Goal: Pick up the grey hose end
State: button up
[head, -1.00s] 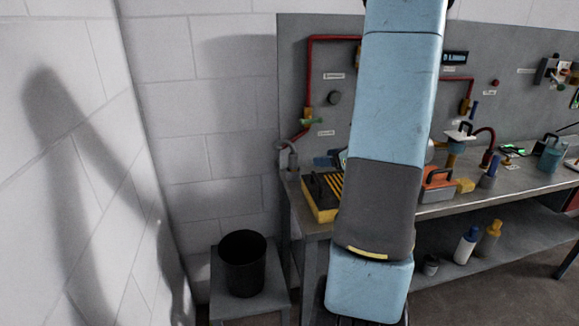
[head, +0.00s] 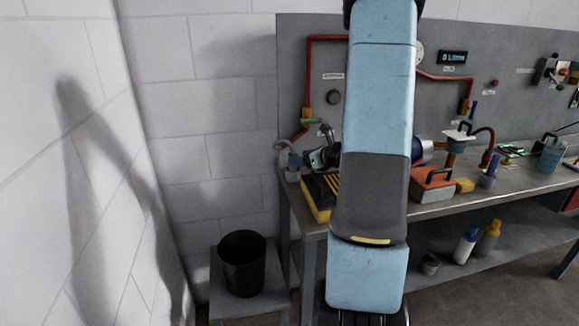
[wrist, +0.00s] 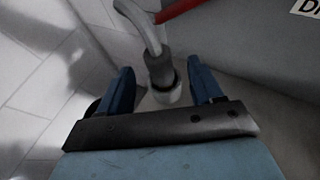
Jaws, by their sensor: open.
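The grey hose (head: 282,144) curves down to its end (head: 293,161) at the bench's left back corner. In the wrist view the grey hose end (wrist: 159,68) is a dark collar standing in a pale round holder (wrist: 168,96). My gripper (wrist: 162,72) is open, with one blue finger at each side of the hose end in that view. I see a gap on both sides and cannot tell the depth. In the head view my gripper (head: 303,158) is just right of the hose end, and my arm hides part of the bench.
A yellow-and-black case (head: 318,199) lies just below my gripper on the bench (head: 440,203). A red pipe (head: 308,75) runs down the grey back panel (head: 292,60) close by. A black bin (head: 242,265) stands on a low stand at left. A white wall is at left.

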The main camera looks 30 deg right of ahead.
jog(key=x, duration=0.2)
jog(key=shift+w+a+f, duration=0.1)
jog(key=shift+w, duration=0.2)
jog(key=c, duration=1.2)
